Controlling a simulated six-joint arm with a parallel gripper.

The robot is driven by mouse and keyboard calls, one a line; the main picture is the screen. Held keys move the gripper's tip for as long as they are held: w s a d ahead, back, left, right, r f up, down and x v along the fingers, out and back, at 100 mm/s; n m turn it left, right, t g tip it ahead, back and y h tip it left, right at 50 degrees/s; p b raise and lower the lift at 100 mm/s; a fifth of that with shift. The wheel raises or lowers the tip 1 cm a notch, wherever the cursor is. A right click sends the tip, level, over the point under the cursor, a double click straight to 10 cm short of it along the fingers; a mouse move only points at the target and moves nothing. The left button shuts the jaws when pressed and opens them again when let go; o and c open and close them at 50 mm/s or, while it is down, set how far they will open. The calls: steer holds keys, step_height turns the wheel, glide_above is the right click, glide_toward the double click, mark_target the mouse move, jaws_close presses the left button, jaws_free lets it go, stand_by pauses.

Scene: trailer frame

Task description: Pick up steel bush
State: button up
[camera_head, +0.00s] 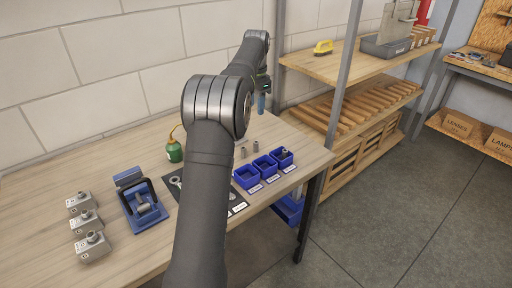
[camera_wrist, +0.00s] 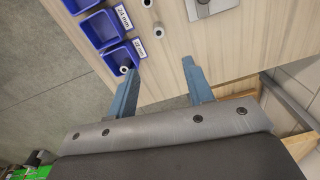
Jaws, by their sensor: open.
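Two small grey steel bushes stand upright on the bench behind the blue bins, one on the left (camera_head: 243,153) and one on the right (camera_head: 256,146). In the wrist view they show as round ends with holes, one at the top edge (camera_wrist: 147,3) and one lower (camera_wrist: 158,30). Another bush (camera_wrist: 124,69) is in the end bin (camera_wrist: 108,60), and it also shows in the head view (camera_head: 285,153). My gripper (camera_wrist: 160,66) is open, with nothing between its blue fingers. In the head view my gripper (camera_head: 262,103) is partly hidden by my arm, above the bench's far side.
Three labelled blue bins (camera_head: 246,183) line the bench's right edge. A green oil can (camera_head: 174,151), a blue vise (camera_head: 143,205) and several grey housings (camera_head: 91,246) stand left. A dark mat (camera_head: 177,187) is partly behind my arm. Wooden shelving (camera_head: 345,60) stands right of the bench.

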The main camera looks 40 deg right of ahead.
mark_target(256, 142)
steer(key=f, duration=1.2)
steer(key=shift+w+d+f, duration=0.1)
steer(key=shift+w+f, duration=0.25)
steer(key=shift+f, duration=0.05)
steer(key=shift+s+d+f, duration=0.1)
steer(key=shift+f, duration=1.25)
steer(key=shift+s+d+f, duration=0.1)
steer(key=shift+f, duration=1.2)
jaws_close()
steer(key=shift+r, duration=0.15)
